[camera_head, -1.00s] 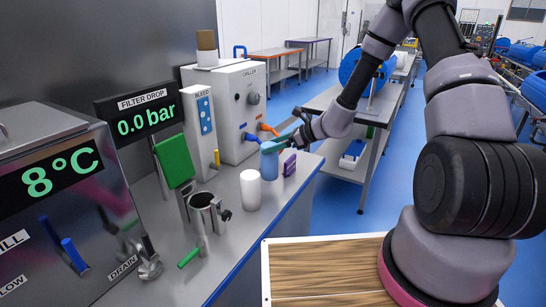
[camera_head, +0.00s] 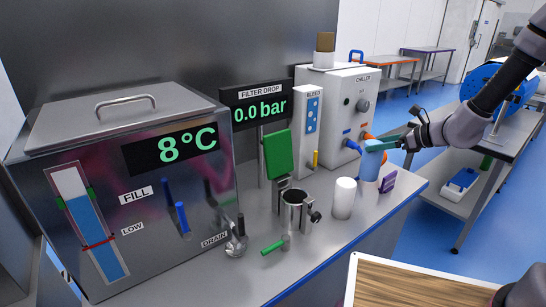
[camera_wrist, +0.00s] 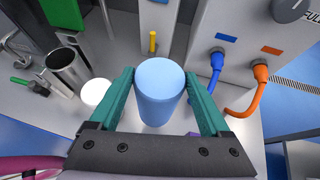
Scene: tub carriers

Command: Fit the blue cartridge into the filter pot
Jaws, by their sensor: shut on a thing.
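The blue cartridge (camera_head: 370,165) is upright at the right part of the counter, behind the white cylinder. My gripper (camera_head: 377,146) is shut on its upper part. In the wrist view the cartridge (camera_wrist: 160,95) stands between the two teal fingers of my gripper (camera_wrist: 159,78). I cannot tell whether its base touches the counter. The filter pot (camera_head: 294,214) is an open-topped metal cylinder to the left, with a raised green lid (camera_head: 278,154) behind it and a green-handled valve (camera_head: 273,247) low in front. The pot also shows at left in the wrist view (camera_wrist: 70,66), apart from the cartridge.
A white cylinder (camera_head: 343,199) stands between pot and cartridge. A purple block (camera_head: 388,182) is right of the cartridge. The chiller (camera_head: 352,110) with blue and orange connectors and the bleed panel (camera_head: 308,132) stand behind. A steel tank (camera_head: 130,190) fills the left.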

